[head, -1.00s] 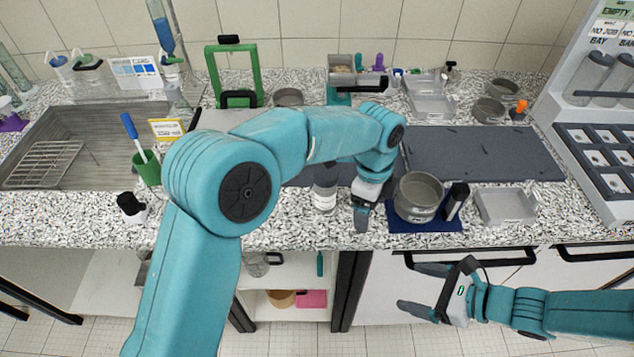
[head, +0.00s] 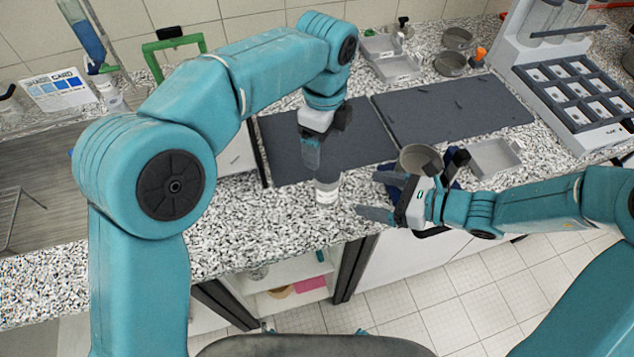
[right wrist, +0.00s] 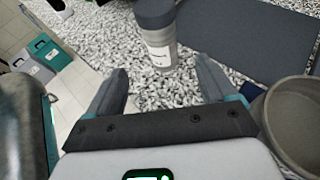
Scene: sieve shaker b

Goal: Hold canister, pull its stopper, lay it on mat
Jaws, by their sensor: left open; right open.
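The canister (head: 326,192) is a white-labelled cylinder standing upright near the counter's front edge. In the right wrist view it (right wrist: 160,50) shows a grey body and a dark grey top, which I take to be the stopper (right wrist: 154,13). Dark grey mats (head: 280,142) lie behind.
A grey round pan (head: 421,160) stands beside my right gripper, on a blue mat. A rack (head: 570,95) stands at the right. The speckled counter (head: 262,215) left of the canister is clear.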

